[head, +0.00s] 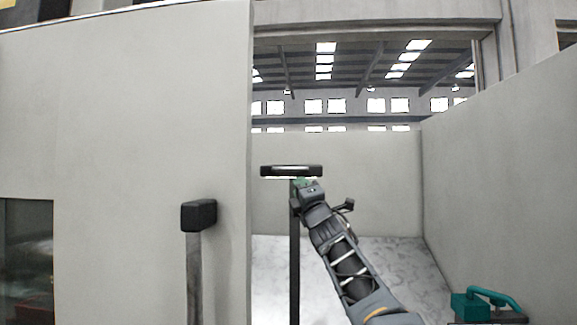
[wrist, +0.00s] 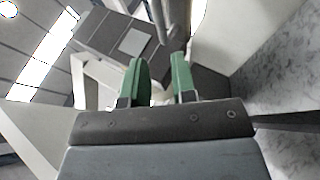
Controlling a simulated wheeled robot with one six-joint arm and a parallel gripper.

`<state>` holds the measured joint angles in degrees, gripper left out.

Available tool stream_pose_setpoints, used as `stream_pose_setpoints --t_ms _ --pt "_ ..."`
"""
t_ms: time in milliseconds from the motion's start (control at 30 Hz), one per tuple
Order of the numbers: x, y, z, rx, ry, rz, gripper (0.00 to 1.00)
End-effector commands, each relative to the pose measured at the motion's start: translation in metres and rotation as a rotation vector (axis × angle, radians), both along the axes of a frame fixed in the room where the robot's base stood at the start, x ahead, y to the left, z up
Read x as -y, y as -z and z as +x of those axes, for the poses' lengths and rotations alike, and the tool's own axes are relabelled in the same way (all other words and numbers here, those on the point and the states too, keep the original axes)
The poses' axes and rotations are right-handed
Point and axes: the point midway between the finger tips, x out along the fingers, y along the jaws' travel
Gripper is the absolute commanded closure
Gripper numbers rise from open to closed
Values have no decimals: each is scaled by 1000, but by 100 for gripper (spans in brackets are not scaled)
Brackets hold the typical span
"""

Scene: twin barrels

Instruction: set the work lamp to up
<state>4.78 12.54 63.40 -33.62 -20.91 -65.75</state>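The work lamp is most likely the black flat head (head: 291,170) on a thin dark post (head: 294,265) in the head view. The head looks roughly level, with a pale lit strip along its lower front edge. My gripper (head: 303,182) is just below the head, close to the top of the post; I cannot tell whether it touches. In the wrist view my gripper's two green fingers (wrist: 160,82) stand apart with a gap between them. A dark grey block (wrist: 100,38) with a lighter square lies beyond the fingers, probably part of the lamp. Nothing is clearly gripped.
A large pale wall panel (head: 125,120) fills the left. A dark box-topped post (head: 199,215) stands before it. Pale partitions close off the back (head: 335,180) and right (head: 500,170). A teal object with a handle (head: 487,305) is at the lower right. Pale floor (head: 265,285) shows around the lamp post.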

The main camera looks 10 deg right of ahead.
Motion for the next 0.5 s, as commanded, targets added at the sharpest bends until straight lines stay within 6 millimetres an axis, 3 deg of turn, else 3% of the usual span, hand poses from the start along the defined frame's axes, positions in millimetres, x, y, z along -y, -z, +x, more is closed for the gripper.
stream_pose_setpoints --t_ms 33,133,500 --pt "-2 -13 11 -2 -1 1 75" --pt "-4 -25 28 -3 -2 2 75" --pt "-11 -50 74 -3 -1 2 75"
